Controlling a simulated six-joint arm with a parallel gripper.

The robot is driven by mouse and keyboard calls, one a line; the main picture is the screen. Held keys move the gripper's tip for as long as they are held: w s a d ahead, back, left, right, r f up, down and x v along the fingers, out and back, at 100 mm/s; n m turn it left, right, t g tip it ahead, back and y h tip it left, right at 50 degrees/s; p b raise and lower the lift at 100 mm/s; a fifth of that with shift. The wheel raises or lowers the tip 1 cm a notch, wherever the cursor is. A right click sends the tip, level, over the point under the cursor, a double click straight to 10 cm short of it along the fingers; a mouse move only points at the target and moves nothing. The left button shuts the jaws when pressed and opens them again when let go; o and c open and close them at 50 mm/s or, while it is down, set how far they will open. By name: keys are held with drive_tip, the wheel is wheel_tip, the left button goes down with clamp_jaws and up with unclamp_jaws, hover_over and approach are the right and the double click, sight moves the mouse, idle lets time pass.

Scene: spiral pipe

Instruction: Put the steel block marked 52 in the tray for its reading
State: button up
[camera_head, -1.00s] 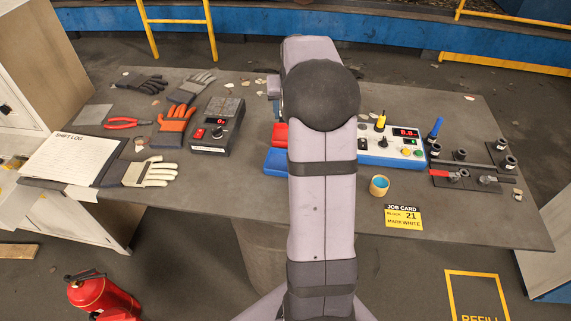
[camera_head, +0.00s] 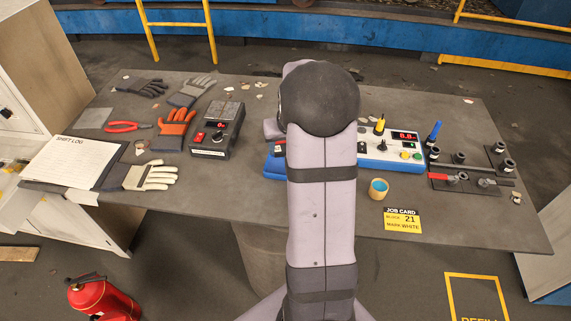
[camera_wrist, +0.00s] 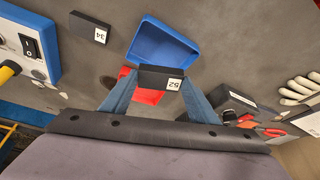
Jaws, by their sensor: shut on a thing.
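The steel block marked 52 (camera_wrist: 154,82) is dark, with a white number label. My gripper (camera_wrist: 160,77) is shut on it, one blue-grey finger on each side. In the wrist view, the open blue tray (camera_wrist: 172,38) lies just beyond the block. The red tray (camera_wrist: 150,98) shows partly between my fingers, behind the block. Whether the block touches either tray is unclear.
Another dark block, marked 34 (camera_wrist: 90,27), lies on the table. A scale (camera_head: 218,128) reads 0 left of my arm. A control box with a red display (camera_head: 405,135) and a cup (camera_head: 378,187) stand to the right. The job card (camera_head: 403,220) names block 21. Gloves lie at left.

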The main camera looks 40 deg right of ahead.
drive_tip(key=shift+f+p, duration=0.65)
drive_tip(key=shift+f, duration=3.2)
drive_tip(key=shift+f, duration=0.1)
drive_tip(key=o, duration=1)
drive_tip(key=shift+f, duration=0.1)
drive_tip(key=shift+o, duration=0.3)
drive_tip(key=shift+r, duration=0.2)
